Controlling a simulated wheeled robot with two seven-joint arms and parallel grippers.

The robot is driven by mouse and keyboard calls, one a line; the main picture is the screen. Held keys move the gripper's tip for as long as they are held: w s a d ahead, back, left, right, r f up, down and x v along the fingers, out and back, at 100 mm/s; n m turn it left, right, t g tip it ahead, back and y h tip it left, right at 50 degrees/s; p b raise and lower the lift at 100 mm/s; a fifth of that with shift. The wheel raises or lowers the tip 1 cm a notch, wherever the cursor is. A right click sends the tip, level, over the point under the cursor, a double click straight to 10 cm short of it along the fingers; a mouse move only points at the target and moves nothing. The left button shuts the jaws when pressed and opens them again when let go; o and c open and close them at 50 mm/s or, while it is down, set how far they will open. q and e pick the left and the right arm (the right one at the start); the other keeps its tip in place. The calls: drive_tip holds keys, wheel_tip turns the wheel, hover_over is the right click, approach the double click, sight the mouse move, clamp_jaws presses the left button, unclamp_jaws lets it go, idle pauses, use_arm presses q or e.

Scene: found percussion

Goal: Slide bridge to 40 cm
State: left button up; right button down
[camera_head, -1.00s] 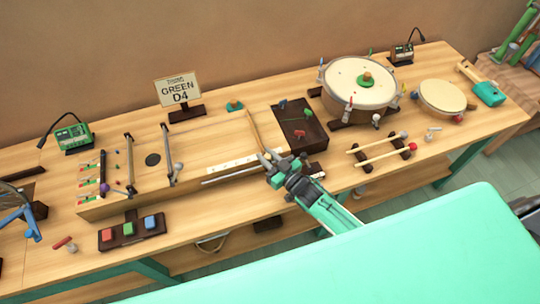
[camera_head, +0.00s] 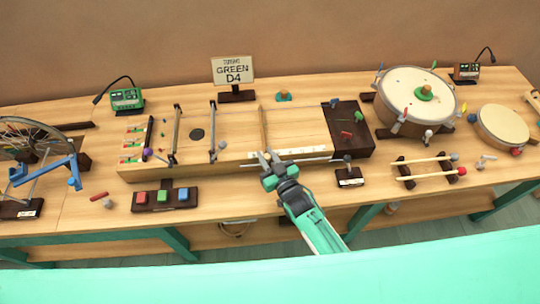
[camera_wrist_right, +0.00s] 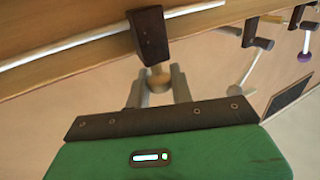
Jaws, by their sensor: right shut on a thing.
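The bridge (camera_head: 263,125) is a thin wooden bar standing across the top of the long wooden string box (camera_head: 235,140). My right gripper (camera_head: 268,157) is at the bridge's front end, by the box's front edge, and is shut on it. In the right wrist view, a round tan knob (camera_wrist_right: 158,80) sits between my fingers, with a dark block (camera_wrist_right: 150,37) over a pale rod beyond it. A white scale strip (camera_head: 300,153) runs along the front edge, right of the gripper; its numbers are too small to read. My left gripper is not in view.
Two upright bars (camera_head: 212,130) and a dark round hole (camera_head: 196,134) lie left of the bridge. A dark panel (camera_head: 348,140) closes the right end. A small labelled stand (camera_head: 350,177) and a button block (camera_head: 165,197) stand in front. A sign (camera_head: 232,70) reads GREEN D4.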

drive_tip(key=c, duration=1.3)
unclamp_jaws()
drive_tip(key=shift+s, duration=0.1)
drive_tip(key=b+v, duration=0.3)
drive_tip(key=v, duration=1)
drive_tip(key=shift+s+d, duration=0.2)
drive_tip(key=shift+s, duration=0.1)
drive_tip(key=shift+d, duration=0.1)
